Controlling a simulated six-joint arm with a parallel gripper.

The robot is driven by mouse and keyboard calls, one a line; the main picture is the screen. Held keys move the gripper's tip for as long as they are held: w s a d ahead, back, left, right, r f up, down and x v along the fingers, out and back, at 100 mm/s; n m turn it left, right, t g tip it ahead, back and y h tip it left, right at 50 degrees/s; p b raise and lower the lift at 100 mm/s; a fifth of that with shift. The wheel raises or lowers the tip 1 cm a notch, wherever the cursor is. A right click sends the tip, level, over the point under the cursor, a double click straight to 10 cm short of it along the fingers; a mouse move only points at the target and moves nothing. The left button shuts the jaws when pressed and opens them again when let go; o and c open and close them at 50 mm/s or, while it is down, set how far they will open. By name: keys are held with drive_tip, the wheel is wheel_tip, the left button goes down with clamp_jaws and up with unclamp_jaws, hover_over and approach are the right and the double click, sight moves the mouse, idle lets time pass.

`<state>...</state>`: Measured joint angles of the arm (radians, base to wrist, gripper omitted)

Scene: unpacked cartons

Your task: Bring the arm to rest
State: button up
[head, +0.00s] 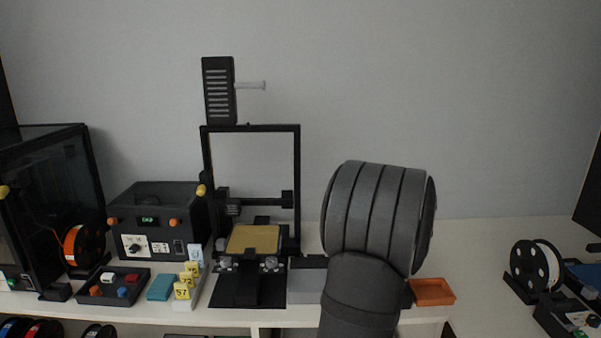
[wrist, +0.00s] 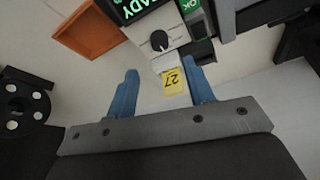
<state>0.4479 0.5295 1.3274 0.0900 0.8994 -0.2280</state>
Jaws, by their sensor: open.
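My gripper (wrist: 162,88) shows in the wrist view with its two blue fingers spread apart. It is open, and no object is held between the fingers. A small yellow tag marked 27 (wrist: 174,82) shows in the gap between the fingers, in front of a device with a black knob. I cannot tell how far the tag is from the fingertips. In the head view my dark grey arm stands in front of the bench right of centre, and my gripper is hidden behind it.
A 3D printer (head: 250,240) with a tall frame stands left of my arm. An orange tray (head: 433,291) lies just right of my arm and also shows in the wrist view (wrist: 88,30). A spool (head: 535,267) stands at the far right. Bench between tray and spool is clear.

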drive_tip(key=x, duration=0.8)
drive_tip(key=shift+f, duration=0.15)
